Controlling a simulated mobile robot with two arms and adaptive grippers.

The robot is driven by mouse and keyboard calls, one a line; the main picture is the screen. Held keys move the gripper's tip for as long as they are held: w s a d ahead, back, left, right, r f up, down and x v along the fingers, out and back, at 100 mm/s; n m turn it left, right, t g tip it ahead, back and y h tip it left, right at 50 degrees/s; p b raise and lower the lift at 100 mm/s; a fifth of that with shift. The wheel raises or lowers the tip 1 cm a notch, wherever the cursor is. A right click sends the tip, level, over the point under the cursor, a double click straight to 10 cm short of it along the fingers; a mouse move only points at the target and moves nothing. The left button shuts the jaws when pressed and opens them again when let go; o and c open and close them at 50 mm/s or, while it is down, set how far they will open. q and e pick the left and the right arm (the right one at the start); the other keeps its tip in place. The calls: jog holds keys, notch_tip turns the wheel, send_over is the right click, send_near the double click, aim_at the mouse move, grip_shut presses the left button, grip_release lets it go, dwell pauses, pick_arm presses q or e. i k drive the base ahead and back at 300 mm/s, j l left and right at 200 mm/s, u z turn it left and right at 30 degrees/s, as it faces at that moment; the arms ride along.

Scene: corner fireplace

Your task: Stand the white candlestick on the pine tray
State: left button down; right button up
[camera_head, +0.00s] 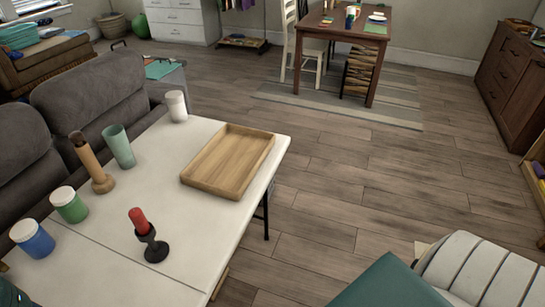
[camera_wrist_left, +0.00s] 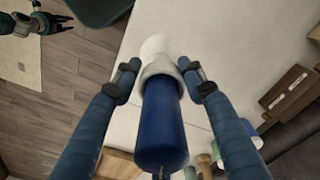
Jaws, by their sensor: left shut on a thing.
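In the left wrist view my left gripper (camera_wrist_left: 159,77) is shut on the white candlestick (camera_wrist_left: 155,46), with one finger on each side of its pale cup. A thick blue candle (camera_wrist_left: 166,125) stands in the cup and points towards the camera. The white base is seen beyond the fingers, over the white table; I cannot tell whether it touches. The pine tray (camera_head: 228,160) lies on the white table in the head view, its inside empty. My right gripper (camera_wrist_left: 42,22) shows small at the upper left of the wrist view. The head view does not show the held candlestick.
On the white table (camera_head: 120,262) stand a black candlestick with a red candle (camera_head: 147,235), a wooden candlestick (camera_head: 92,162), a pale green cup (camera_head: 119,146), and green (camera_head: 69,204), blue (camera_head: 32,238) and white jars (camera_head: 176,106). A grey sofa (camera_head: 85,95) borders it.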

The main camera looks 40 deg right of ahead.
aim_at(223, 171)
jog(key=i+l+z, duration=0.15)
jog(key=z, duration=0.25)
jog(key=i+z, duration=0.6)
jog(key=z, duration=0.25)
jog(key=i+j, duration=0.1)
jog(key=i, duration=0.25)
